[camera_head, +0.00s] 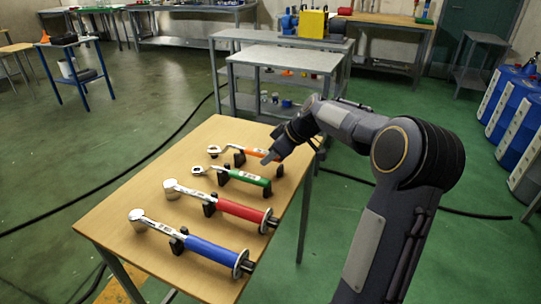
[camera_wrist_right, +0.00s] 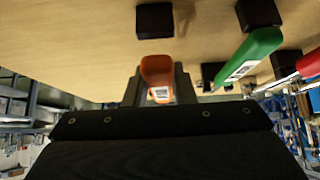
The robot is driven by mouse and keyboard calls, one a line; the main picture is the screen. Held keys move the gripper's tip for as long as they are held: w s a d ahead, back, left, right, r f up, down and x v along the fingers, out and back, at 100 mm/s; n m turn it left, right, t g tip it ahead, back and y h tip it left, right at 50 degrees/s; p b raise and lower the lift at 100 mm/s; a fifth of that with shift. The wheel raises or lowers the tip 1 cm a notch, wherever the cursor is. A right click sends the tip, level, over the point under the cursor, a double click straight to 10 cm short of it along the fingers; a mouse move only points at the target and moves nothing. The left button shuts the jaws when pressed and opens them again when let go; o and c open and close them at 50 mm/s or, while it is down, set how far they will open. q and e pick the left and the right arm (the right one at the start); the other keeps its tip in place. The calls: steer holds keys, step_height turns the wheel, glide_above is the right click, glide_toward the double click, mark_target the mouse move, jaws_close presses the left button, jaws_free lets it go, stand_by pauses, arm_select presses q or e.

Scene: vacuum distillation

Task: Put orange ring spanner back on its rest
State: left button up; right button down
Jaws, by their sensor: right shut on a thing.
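The orange ring spanner (camera_head: 254,152) is at the far end of the wooden table in the head view, its silver ring pointing left. My right gripper (camera_head: 272,155) is shut on its orange handle, which also shows between the fingers in the wrist view (camera_wrist_right: 157,72). A black rest block (camera_head: 239,158) stands by the spanner's shaft; a black block also shows just beyond the handle in the wrist view (camera_wrist_right: 154,20). I cannot tell whether the spanner touches its rest. My left gripper is not in view.
A green-handled spanner (camera_head: 248,178), a red-handled tool (camera_head: 240,209) and a blue-handled tool (camera_head: 212,254) lie in a row on black rests, nearer on the wooden table (camera_head: 128,194). The green one is close beside my right gripper. The table's left strip is bare.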

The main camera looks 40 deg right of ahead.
steer(key=shift+f+b, duration=0.85)
steer(key=shift+f, duration=0.1)
steer(key=c, duration=1.1)
jaws_free()
steer(key=shift+f, duration=0.1)
steer(key=p+v, duration=0.1)
steer(key=v, duration=0.7)
